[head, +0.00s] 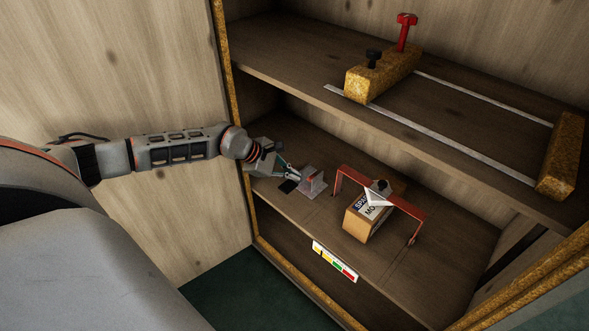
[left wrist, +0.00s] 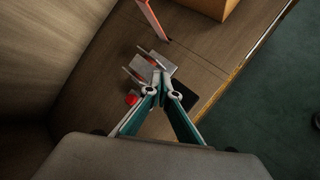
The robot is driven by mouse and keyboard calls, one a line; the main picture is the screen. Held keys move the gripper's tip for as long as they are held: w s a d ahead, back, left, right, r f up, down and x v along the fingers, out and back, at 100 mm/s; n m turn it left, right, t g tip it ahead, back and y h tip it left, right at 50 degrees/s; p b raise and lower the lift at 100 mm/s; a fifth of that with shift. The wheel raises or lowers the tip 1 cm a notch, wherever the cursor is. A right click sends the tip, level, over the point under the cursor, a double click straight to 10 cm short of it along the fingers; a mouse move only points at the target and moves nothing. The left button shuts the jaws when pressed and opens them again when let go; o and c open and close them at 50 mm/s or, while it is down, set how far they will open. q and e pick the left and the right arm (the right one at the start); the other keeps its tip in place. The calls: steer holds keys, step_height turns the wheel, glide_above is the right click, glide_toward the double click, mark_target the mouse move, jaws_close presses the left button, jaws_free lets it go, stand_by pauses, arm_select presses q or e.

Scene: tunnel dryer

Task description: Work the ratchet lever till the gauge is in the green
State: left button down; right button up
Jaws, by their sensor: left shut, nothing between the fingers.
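A small grey bracket device (head: 313,186) with a red part stands on the lower shelf. It also shows in the left wrist view (left wrist: 162,62), with a red knob (left wrist: 131,98) beside it. I cannot tell which part is the ratchet lever. My left gripper (head: 297,177) is shut and empty, with its tips right at the device; in the left wrist view the tips (left wrist: 158,82) overlap the bracket, and contact is unclear. A colour strip (head: 335,261) with yellow, green and red bands is on the shelf's front edge, likely the gauge; its reading is unclear. My right gripper is out of view.
A labelled box (head: 357,222) stands under a red arch (head: 408,207) with a white triangle, right of the device. A black pad (head: 288,186) lies beside the device. The upper shelf (head: 290,72) overhangs, carrying yellow blocks (head: 384,74) on rails.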

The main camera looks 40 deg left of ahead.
mark_target(289, 183)
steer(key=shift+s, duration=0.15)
arm_select(q)
steer(key=shift+f, duration=0.1)
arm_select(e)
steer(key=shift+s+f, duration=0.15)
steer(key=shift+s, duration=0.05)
arm_select(q)
steer(key=shift+s+f+b, duration=0.2)
steer(key=shift+f+b, duration=0.2)
steer(key=shift+f, duration=0.65)
steer(key=shift+s+f+b, duration=0.15)
steer(key=shift+f+b, duration=0.2)
steer(key=shift+f, duration=0.65)
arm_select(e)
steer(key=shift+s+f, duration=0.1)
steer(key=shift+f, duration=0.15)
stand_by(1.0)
arm_select(q)
steer(key=shift+r, duration=0.1)
steer(key=shift+w+r+p, duration=0.15)
steer(key=shift+r+p, duration=0.3)
steer(key=shift+r, duration=0.55)
steer(key=shift+w+r+p, duration=0.15)
steer(key=shift+r+p, duration=0.3)
steer(key=shift+r, duration=0.85)
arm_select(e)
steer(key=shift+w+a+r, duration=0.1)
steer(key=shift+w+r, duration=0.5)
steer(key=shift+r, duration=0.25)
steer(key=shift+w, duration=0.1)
